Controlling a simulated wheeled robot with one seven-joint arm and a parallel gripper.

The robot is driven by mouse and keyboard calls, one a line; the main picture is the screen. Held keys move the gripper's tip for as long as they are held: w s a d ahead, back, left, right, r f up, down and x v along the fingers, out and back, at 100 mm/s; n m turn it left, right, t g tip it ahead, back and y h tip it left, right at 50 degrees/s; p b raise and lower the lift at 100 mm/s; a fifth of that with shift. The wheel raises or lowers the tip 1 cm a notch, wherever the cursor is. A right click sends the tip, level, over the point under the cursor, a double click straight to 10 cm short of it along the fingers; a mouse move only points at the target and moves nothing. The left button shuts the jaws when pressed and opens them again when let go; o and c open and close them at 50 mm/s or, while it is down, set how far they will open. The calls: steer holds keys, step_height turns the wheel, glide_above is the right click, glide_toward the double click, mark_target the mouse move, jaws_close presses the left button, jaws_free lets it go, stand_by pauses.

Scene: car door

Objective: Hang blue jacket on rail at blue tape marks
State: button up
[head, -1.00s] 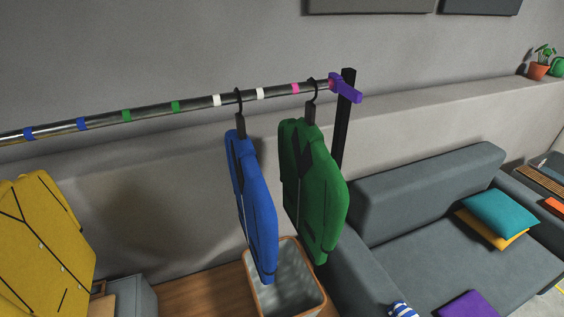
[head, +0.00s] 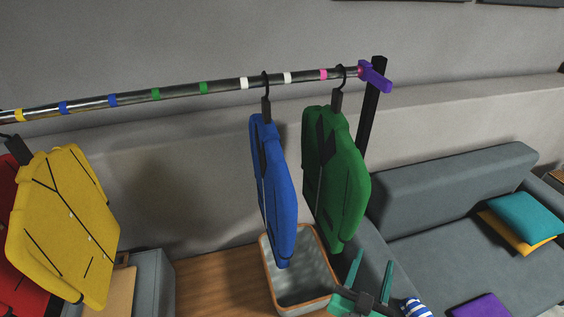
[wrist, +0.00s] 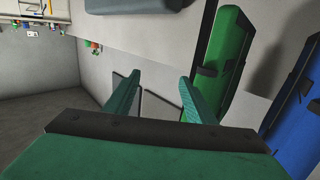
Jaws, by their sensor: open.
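The blue jacket (head: 276,195) hangs from a black hook on the rail (head: 225,85), between the two white tape marks. Its edge also shows at the right of the wrist view (wrist: 297,125). The two blue tape marks (head: 87,103) are further left on the rail, with no jacket between them. The green jacket (head: 336,175) hangs to the right of the blue one, near the pink mark. It also shows in the wrist view (wrist: 222,65). My gripper (head: 370,278) is open and empty, below and right of the green jacket. Its two teal fingers show in the wrist view (wrist: 157,95).
A yellow jacket (head: 65,220) and a red jacket (head: 15,250) hang at the left. A purple end cap (head: 377,77) and black post (head: 370,120) close the rail's right end. A bin (head: 298,265) stands below the blue jacket. A grey sofa (head: 440,190) is at the right.

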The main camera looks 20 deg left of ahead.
mark_target(275, 153)
steer(key=w+d+r+h, duration=0.1)
steer(key=w+d+r, duration=0.25)
steer(key=r, duration=0.65)
steer(key=w+d+r+t+h, duration=0.1)
steer(key=w+d+r, duration=0.25)
steer(key=r, duration=0.65)
steer(key=w+d+r+h, duration=0.15)
steer(key=d+r, duration=0.25)
steer(key=r, duration=0.6)
steer(key=a+n+g+y, duration=0.2)
steer(key=a+n+y, duration=0.3)
steer(key=a+y, duration=1.2)
steer(key=s+a+f+n+g+h, duration=0.1)
steer(key=s+a, duration=0.1)
steer(key=a, duration=0.4)
steer(key=s+a+f+n+g+h, duration=0.1)
steer(key=s+a+g, duration=0.1)
steer(key=a, duration=0.4)
steer(key=s+a+f+n+g+h, duration=0.1)
steer(key=s+a+n+g, duration=0.1)
steer(key=a, duration=0.4)
steer(key=shift+s+f+h, duration=0.25)
steer(key=shift+s, duration=0.55)
steer(key=shift+x, duration=5.45)
steer(key=shift+f, duration=0.1)
